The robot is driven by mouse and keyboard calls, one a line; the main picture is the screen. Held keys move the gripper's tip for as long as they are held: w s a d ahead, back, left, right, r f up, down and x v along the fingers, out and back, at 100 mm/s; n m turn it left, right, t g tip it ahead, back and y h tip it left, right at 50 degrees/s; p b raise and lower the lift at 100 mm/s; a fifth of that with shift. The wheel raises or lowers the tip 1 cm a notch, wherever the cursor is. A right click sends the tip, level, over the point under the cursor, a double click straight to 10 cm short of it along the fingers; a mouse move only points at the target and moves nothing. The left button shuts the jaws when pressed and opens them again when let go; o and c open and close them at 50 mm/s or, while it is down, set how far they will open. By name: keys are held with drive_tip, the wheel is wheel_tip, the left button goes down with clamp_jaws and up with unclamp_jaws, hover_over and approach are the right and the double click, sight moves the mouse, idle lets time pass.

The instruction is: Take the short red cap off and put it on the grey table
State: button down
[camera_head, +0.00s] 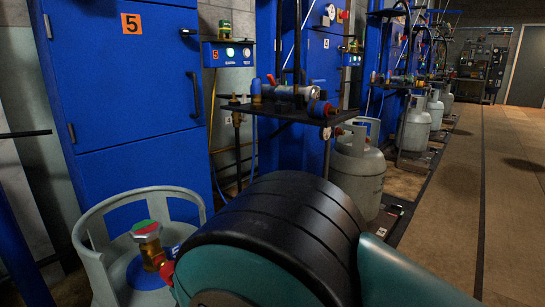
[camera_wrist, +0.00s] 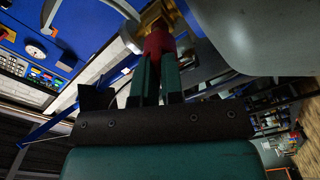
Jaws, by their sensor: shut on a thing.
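The short red cap (camera_wrist: 158,44) is at the side of a brass valve (camera_wrist: 152,16) in the wrist view. My gripper (camera_wrist: 157,62) has its two green fingers closed on the cap, which still touches the brass. In the head view the red cap (camera_head: 167,269) shows only in part beside the brass valve (camera_head: 151,247), at the lower left. That valve tops a grey gas cylinder (camera_head: 96,262) with a round collar. My arm hides the fingers there. A dark grey table (camera_head: 290,115) stands beyond my arm, with valve fittings on it.
The cylinder's collar (camera_head: 88,222) curves around the valve, close to my gripper. A blue cabinet (camera_head: 130,100) stands behind it. Fittings (camera_head: 290,91) take up part of the tabletop. The floor at right (camera_head: 510,200) is clear.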

drive_tip(key=p, duration=0.1)
drive_tip(key=w+a+p, duration=0.1)
drive_tip(key=p, duration=0.1)
drive_tip(key=shift+w+a+r, duration=0.1)
drive_tip(key=shift+a+r, duration=0.1)
drive_tip(key=shift+r, duration=0.15)
drive_tip(key=shift+w+a+f+p, duration=0.3)
drive_tip(key=shift+a+p, duration=0.05)
drive_tip(key=shift+p, duration=0.55)
drive_tip(key=shift+d, duration=0.1)
